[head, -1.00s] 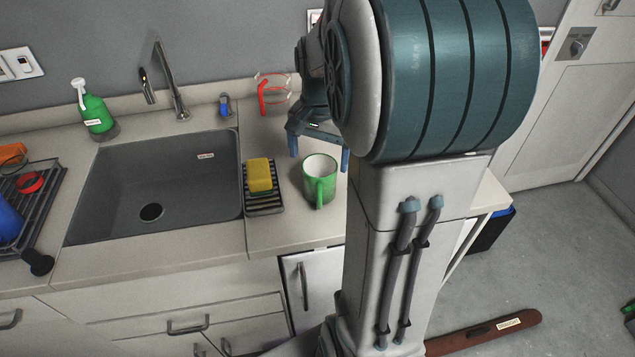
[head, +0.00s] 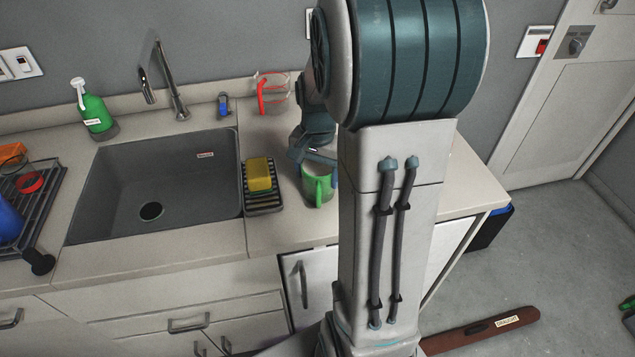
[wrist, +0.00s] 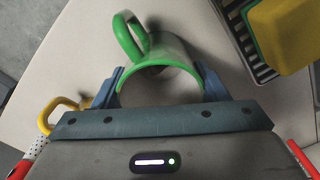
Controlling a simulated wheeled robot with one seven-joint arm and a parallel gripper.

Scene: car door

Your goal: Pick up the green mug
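The green mug (head: 319,188) stands upright on the counter to the right of the sponge rack, its handle facing the front edge. My gripper (head: 319,165) is over the mug, pointing down. In the wrist view the mug (wrist: 172,62) lies between the two blue fingers of my gripper (wrist: 160,88), one on each side of its rim. The fingers are spread about as wide as the mug. A small gap seems to show at each side, and I see no firm contact. Part of the mug's rim is hidden by my gripper in the head view.
A yellow sponge (head: 258,174) lies on a black rack (head: 263,200) left of the mug, beside the sink (head: 155,185). A clear measuring cup with a red handle (head: 262,95) stands behind. In the wrist view a yellow handle (wrist: 62,108) shows near the left finger.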

